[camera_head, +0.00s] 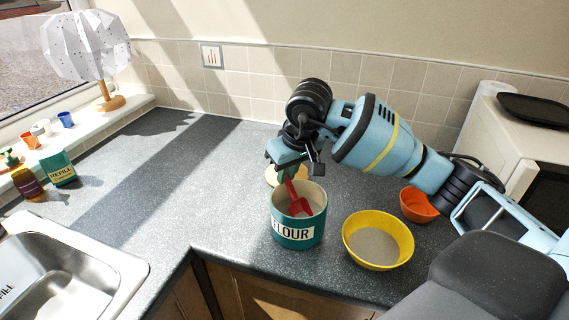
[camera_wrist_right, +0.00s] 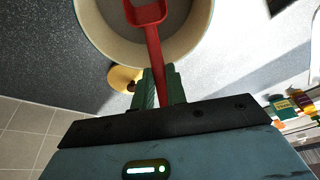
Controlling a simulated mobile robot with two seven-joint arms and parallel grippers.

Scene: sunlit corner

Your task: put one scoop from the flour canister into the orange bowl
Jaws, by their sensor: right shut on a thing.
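The teal flour canister (camera_head: 298,228) stands open on the counter, with a "FLOUR" label on its front. A red scoop (camera_head: 297,203) reaches down into its mouth. My right gripper (camera_head: 287,176) is above the canister's back rim, shut on the scoop's handle. In the right wrist view the gripper (camera_wrist_right: 162,88) holds the red scoop (camera_wrist_right: 148,14), whose head is inside the canister rim (camera_wrist_right: 92,30). I cannot tell how much flour is in the scoop. My left gripper is out of view.
A yellow bowl (camera_head: 378,263) with greyish contents stands between the canister and the orange bowl, nearer the front edge. A sink (camera_head: 75,270) is at left. The counter's left-middle is clear.

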